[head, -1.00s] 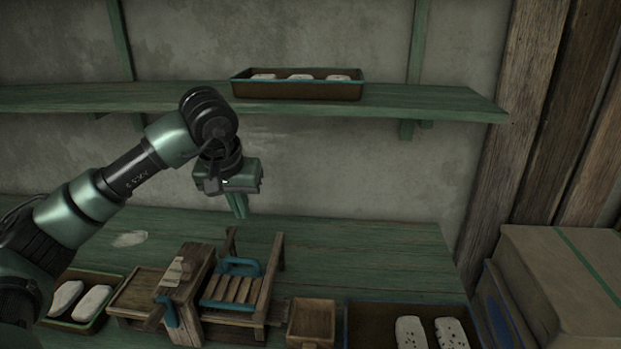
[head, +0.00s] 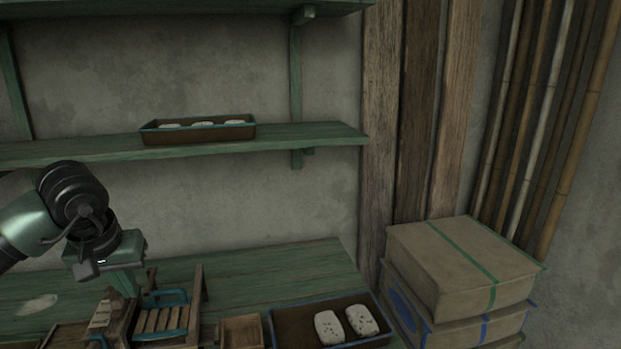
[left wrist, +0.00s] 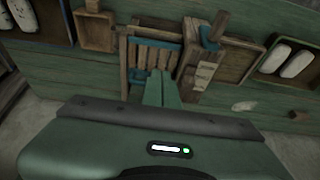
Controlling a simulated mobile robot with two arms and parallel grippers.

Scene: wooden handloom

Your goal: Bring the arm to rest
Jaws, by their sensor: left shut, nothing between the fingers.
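My left arm comes in from the left in the head view, with the left gripper (head: 126,281) above the green workbench (head: 290,270). The gripper points down with its fingers shut and nothing between them. The small wooden handloom (head: 165,318) with a blue handle stands on the bench below and beside it. In the left wrist view the shut fingers (left wrist: 158,88) show in front of the handloom (left wrist: 150,55), apparently above it. Whether they touch it I cannot tell, but they look clear. My right gripper is not in view.
A blue-rimmed tray (head: 290,322) with two pale speckled pieces lies right of a small wooden box (head: 242,331). Stacked cardboard boxes (head: 460,265) stand at the right. A green shelf (head: 300,140) above carries a brown tray (head: 198,136). The bench behind the loom is bare.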

